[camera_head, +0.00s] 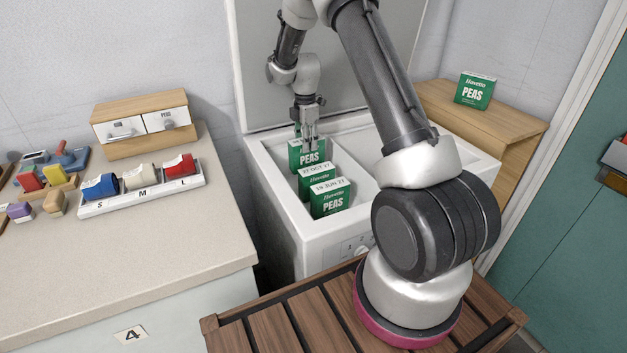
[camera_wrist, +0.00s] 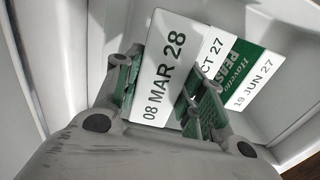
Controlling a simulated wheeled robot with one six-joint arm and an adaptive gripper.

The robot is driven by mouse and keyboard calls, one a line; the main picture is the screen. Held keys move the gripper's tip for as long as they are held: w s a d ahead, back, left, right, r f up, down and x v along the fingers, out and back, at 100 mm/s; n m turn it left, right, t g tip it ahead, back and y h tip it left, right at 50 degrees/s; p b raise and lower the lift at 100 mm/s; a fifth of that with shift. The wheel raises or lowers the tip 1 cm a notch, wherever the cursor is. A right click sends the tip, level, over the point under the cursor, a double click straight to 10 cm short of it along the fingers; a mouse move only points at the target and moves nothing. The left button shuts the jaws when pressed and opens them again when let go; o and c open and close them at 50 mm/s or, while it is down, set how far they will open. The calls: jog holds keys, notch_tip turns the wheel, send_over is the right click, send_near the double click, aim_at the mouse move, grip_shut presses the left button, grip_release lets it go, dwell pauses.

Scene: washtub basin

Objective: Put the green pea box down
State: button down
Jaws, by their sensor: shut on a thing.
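My gripper (camera_head: 308,136) is shut on a green pea box (camera_head: 309,156) inside the white basin (camera_head: 263,165). In the wrist view the held box (camera_wrist: 166,66) shows a white top reading "08 MAR 28" between the two fingers. Two more pea boxes stand in a row in front of it: one (camera_head: 316,181) with a date ending in "OCT 27" and a nearer one (camera_head: 331,199) reading "19 JUN 27". The held box is at the back of the row. I cannot tell whether its base touches the basin floor.
A divider (camera_head: 345,160) splits the basin, and its raised lid (camera_head: 330,95) stands behind. Another pea box (camera_head: 474,91) stands on a wooden shelf (camera_head: 520,125) at right.

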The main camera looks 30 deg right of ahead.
aim_at(307, 158)
jog(key=shift+d+f, duration=0.1)
jog(key=shift+f, duration=3.45)
jog(key=shift+f, duration=0.1)
jog(key=c, duration=1.1)
grip_release()
jog(key=shift+c, duration=0.2)
